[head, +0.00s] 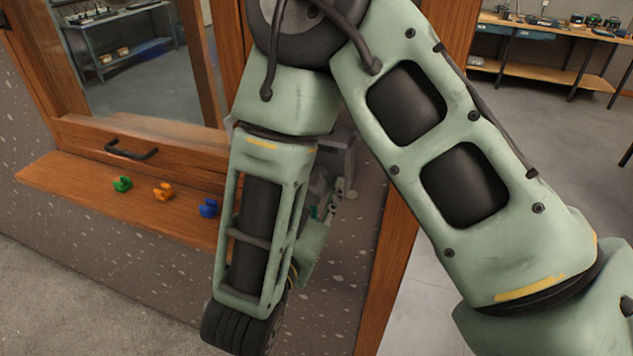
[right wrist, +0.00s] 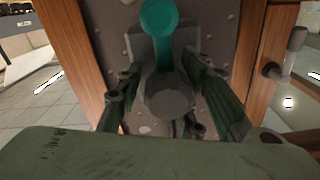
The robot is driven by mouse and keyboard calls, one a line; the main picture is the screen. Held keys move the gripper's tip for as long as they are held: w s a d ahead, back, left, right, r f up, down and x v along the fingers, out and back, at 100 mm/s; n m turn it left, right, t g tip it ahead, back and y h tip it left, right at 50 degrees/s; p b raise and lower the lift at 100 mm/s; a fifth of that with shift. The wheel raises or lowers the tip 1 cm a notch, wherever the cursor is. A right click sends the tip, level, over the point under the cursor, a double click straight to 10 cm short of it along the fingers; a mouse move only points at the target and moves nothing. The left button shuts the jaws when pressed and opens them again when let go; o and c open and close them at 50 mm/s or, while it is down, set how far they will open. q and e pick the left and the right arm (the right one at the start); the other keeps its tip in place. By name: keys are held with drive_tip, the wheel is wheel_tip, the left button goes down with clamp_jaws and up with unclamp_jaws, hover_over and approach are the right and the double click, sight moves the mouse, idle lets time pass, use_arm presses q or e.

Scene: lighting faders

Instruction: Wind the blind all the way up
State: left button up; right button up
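A winder with a teal crank arm (right wrist: 166,18) and a grey round part (right wrist: 170,97) shows on the speckled wall in the right wrist view. My right gripper (right wrist: 172,112) has its green fingers apart on either side of the grey part; I cannot tell whether they touch it. In the head view my right gripper (head: 328,205) is mostly hidden behind my own arm, close to the wall beside the window. The window (head: 140,60) has a wooden frame, and I cannot make out the blind in it. My left gripper is out of view.
A wooden sill (head: 85,190) below the window carries a green piece (head: 122,184), an orange piece (head: 164,191) and a blue piece (head: 208,208). A black handle (head: 131,152) is on the lower frame. A workbench (head: 545,50) stands far back right.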

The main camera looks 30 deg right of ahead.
sight(310, 202)
drive_tip(key=shift+o, duration=1)
drive_tip(key=shift+s+f, duration=0.15)
drive_tip(key=shift+f, duration=0.05)
drive_tip(key=shift+w+a, duration=0.1)
drive_tip(key=shift+w, duration=0.1)
drive_tip(key=shift+a, duration=0.15)
drive_tip(key=v, duration=0.7)
drive_tip(key=shift+s, duration=0.25)
